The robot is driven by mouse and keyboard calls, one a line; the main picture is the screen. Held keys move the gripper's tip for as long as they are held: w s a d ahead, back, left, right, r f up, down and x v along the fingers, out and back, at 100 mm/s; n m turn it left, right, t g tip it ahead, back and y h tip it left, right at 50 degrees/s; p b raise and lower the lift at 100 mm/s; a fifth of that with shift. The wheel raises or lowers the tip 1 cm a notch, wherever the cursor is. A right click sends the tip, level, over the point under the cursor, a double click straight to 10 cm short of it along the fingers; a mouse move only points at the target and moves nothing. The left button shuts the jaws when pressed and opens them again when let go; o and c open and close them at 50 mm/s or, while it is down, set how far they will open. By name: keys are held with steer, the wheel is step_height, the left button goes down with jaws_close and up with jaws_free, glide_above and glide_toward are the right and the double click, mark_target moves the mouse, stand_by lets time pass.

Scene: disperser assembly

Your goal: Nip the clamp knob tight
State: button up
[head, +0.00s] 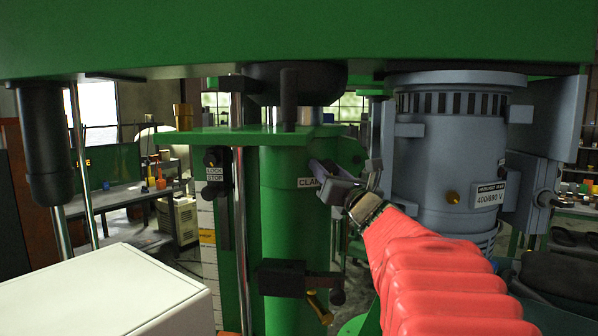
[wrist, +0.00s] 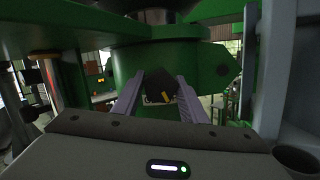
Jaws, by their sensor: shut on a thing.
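The clamp knob (wrist: 155,77) is dark with a yellow mark and shows in the wrist view between the two grey fingers. My gripper (wrist: 160,97) is shut on it, one finger on each side. In the head view my gripper (head: 327,181) reaches in from the right, in front of the green column (head: 280,215). It sits beside a white label (head: 308,182) whose visible letters read "CLAM". The fingers and wrist largely hide the knob in the head view. I cannot tell how tight the knob is.
A grey motor (head: 450,150) stands close to the right of my arm. A lever block (head: 285,278) juts from the column below. A label plate (head: 215,174) reading "LOCK" and "STOP" is left of the column. A green beam (head: 300,40) spans the top.

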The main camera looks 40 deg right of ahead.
steer(key=shift+f+m+g+h, duration=0.15)
steer(key=shift+m+g+h, duration=0.1)
steer(key=shift+m, duration=0.75)
steer(key=shift+f+m+g+h, duration=0.15)
steer(key=shift+m+h, duration=0.1)
steer(key=shift+m, duration=0.75)
steer(key=shift+r, duration=0.1)
steer(key=o, duration=0.8)
steer(key=shift+d, duration=0.1)
steer(key=shift+o, duration=0.9)
steer(key=shift+r, duration=0.1)
